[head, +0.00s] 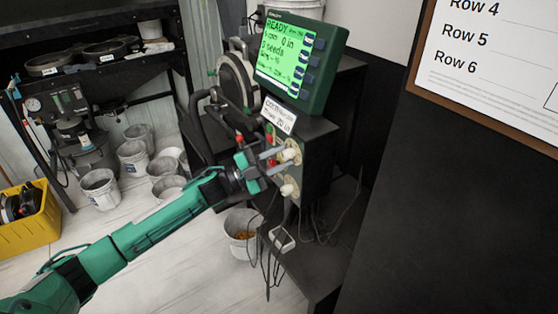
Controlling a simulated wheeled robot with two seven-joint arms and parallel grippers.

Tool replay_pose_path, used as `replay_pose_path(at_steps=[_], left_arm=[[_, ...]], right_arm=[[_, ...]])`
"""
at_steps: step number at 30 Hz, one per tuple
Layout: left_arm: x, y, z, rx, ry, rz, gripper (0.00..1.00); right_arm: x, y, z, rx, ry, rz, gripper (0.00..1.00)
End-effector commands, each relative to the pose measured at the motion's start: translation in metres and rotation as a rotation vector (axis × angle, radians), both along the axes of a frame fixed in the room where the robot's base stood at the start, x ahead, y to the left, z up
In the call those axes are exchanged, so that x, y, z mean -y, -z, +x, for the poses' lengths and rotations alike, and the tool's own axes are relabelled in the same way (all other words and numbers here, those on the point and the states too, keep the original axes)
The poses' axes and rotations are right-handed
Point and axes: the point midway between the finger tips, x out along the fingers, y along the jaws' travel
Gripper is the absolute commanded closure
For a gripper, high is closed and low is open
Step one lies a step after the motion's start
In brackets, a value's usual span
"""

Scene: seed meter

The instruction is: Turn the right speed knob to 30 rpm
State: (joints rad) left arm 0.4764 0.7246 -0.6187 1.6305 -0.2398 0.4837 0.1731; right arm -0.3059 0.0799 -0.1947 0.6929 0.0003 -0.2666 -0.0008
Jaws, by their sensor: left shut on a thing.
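The seed meter stand has a dark control box (314,150) with two pale knobs on its front face. The upper knob (292,150) is between the fingertips of my left gripper (283,157), which is shut on it. The fingers hide part of this knob, and its pointer and scale cannot be read. The lower knob (290,189) is free, just below the fingers. Which knob is labelled right is too small to read. A green-framed display (288,57) above the box reads READY, with seeds and other lines. My right gripper is not in view.
Cables (275,240) hang below the box. A bucket (242,234) stands on the floor beneath. A dark panel with a row sheet (490,45) fills the right side.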

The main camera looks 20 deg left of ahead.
Motion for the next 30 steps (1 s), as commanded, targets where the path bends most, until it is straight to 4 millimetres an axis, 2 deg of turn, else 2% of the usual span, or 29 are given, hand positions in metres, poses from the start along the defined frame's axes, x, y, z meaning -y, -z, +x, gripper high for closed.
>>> replay_pose_path(at_steps=[10,18,19,21,30], left_arm=[[0.0,-0.001,0.0,0.026,-0.001,0.033,0.93],[0.0,-0.001,0.0,0.026,-0.001,0.031,0.93],[0.0,-0.001,0.0,0.026,-0.001,0.031,0.65],[0.0,-0.001,0.0,0.026,-0.001,0.031,0.51],[-0.001,0.0,0.0,0.025,0.0,0.032,0.49]], right_arm=[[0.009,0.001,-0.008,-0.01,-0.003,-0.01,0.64],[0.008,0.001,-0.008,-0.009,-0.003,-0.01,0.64],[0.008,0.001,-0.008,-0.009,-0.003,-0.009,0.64],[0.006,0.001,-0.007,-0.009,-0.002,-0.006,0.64],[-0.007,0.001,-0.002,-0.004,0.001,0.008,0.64]])
